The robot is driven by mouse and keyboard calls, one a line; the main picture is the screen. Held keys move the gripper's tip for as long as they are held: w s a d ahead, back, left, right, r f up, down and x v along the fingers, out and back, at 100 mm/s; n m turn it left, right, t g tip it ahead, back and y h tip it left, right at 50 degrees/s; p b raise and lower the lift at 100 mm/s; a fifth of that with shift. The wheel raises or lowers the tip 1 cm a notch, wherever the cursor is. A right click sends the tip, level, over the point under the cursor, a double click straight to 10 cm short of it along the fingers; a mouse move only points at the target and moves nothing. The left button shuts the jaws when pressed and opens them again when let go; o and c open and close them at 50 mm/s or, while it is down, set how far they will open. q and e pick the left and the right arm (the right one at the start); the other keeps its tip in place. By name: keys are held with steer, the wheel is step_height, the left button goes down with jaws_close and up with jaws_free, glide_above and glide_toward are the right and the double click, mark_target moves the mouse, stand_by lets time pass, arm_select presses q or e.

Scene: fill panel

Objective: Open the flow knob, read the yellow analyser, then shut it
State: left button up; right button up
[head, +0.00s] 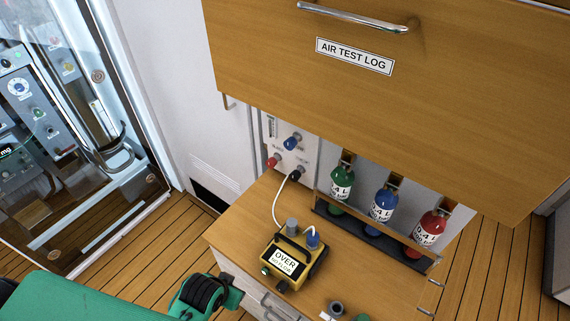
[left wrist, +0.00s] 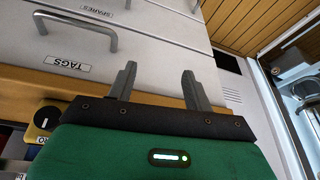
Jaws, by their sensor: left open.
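The yellow analyser (head: 303,269) stands on the wooden counter; its display reads "OVER" with a smaller, unclear line below. A yellow corner with a black knob, apparently the analyser (left wrist: 47,118), shows at the left of the left wrist view. The back panel (head: 268,127) carries a blue knob (head: 292,142), a red knob (head: 275,160) and a black fitting (head: 298,173); I cannot read which is the flow knob. My left gripper (left wrist: 158,77) is open and empty in front of drawers. In the head view my green left arm is low left; its fingertips are not clear. My right gripper is not visible.
A large wooden drawer front labelled "AIR TEST LOG" (head: 355,56) overhangs the counter (head: 235,235). Green (head: 342,180), blue (head: 383,204) and red (head: 431,228) bottles stand in a rack right of the panel. A white hose (head: 277,205) loops to the analyser. A glass-fronted cabinet (head: 115,155) stands left.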

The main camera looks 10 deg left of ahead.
arm_select(q)
steer(key=w+d+r+m+t+h+p, duration=0.1)
steer(key=w+d+r+m+t+h, duration=0.1)
steer(key=w+r+t, duration=0.8)
steer(key=m+t+h, duration=0.2)
steer(key=t+h, duration=0.1)
glide_toward(288, 145)
steer(key=p+x, duration=0.4)
steer(key=x, duration=0.4)
steer(key=shift+w+p, duration=0.1)
steer(key=shift+p, duration=0.25)
steer(key=shift+w+d, duration=0.3)
steer(key=shift+w, duration=0.3)
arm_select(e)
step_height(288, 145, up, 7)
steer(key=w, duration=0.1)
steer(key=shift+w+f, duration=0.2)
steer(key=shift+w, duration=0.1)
arm_select(q)
steer(key=c, duration=1)
